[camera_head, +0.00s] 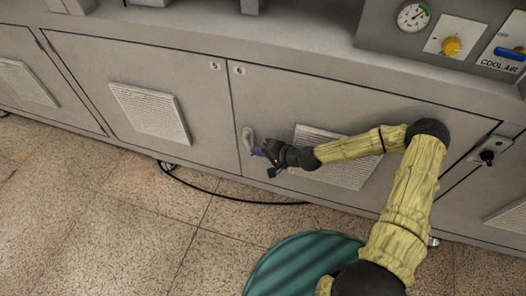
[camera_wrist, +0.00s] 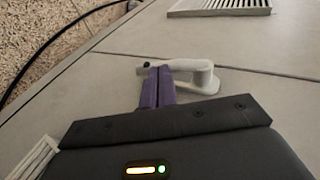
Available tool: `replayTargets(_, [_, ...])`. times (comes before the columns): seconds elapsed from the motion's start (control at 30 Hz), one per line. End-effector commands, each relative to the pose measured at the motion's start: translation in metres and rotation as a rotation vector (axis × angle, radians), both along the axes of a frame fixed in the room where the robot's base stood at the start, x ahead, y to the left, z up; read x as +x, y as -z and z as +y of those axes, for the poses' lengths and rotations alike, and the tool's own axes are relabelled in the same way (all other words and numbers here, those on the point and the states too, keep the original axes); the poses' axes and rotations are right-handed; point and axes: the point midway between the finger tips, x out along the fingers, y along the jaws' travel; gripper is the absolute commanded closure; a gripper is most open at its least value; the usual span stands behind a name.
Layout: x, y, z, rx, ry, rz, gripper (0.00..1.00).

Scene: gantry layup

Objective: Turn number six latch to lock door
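The number six door (camera_head: 275,105) is a grey cabinet panel with a small number plate (camera_head: 239,70) that looks like a 6. Its pale grey latch (camera_head: 247,136) is at the door's left edge. In the wrist view the latch (camera_wrist: 202,76) has a rounded pivot at the right and a lever reaching left, across the line of the fingers. My gripper (camera_head: 262,152) is just right of and below the latch. Its purple fingers (camera_wrist: 157,85) are together, tips at the lever. They hide part of it, and I cannot tell whether they touch it.
A vent grille (camera_head: 338,158) sits on the same door, behind my arm. The neighbouring door (camera_head: 150,105) to the left has its own grille. A gauge and knob panel (camera_head: 440,35) is above right. A black cable (camera_head: 235,200) lies on the tiled floor (camera_head: 110,215).

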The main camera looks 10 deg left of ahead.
Motion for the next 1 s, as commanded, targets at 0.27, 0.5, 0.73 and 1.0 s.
replayTargets(0.27, [-0.002, 0.02, 0.006, 0.165, 0.0, -0.009, 1.0])
replayTargets(0.5, [0.002, 0.014, 0.006, 0.252, 0.003, -0.037, 1.0])
replayTargets(0.73, [0.002, 0.015, 0.01, 0.255, 0.003, -0.038, 1.0])
replayTargets(1.0, [0.004, 0.02, 0.014, 0.254, 0.005, -0.038, 1.0])
